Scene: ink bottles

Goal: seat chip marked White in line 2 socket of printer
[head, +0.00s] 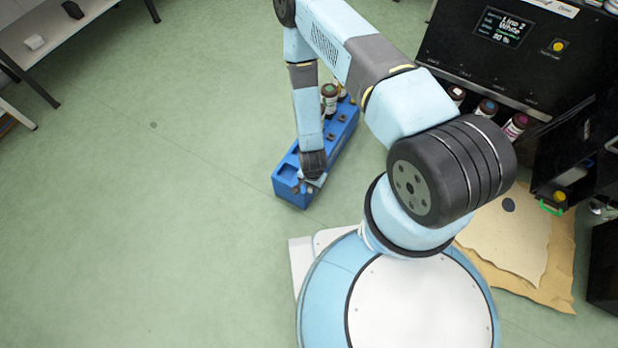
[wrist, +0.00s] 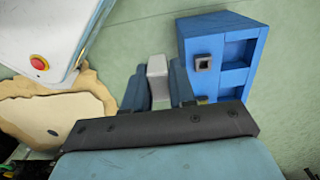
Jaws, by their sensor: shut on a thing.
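My gripper (head: 314,181) is low at the near end of the blue crate (head: 292,194) in the head view. In the wrist view my gripper (wrist: 158,88) is shut on a pale grey block (wrist: 157,72); no marking on it is readable. The crate (wrist: 221,24) is just right of the fingers there, with a dark square chip (wrist: 203,62) on it. The black printer (head: 450,42) stands at the upper right. Its screen (head: 503,27) reads "Line 2 White". I cannot make out the line 2 socket.
Brown bottles (head: 329,97) stand at the crate's far end. Several bottles sit along the printer's front, one with a blue cap (head: 487,107). Torn cardboard (head: 515,235) lies on the floor below the printer. A bench (head: 60,28) is at upper left. The green floor between is clear.

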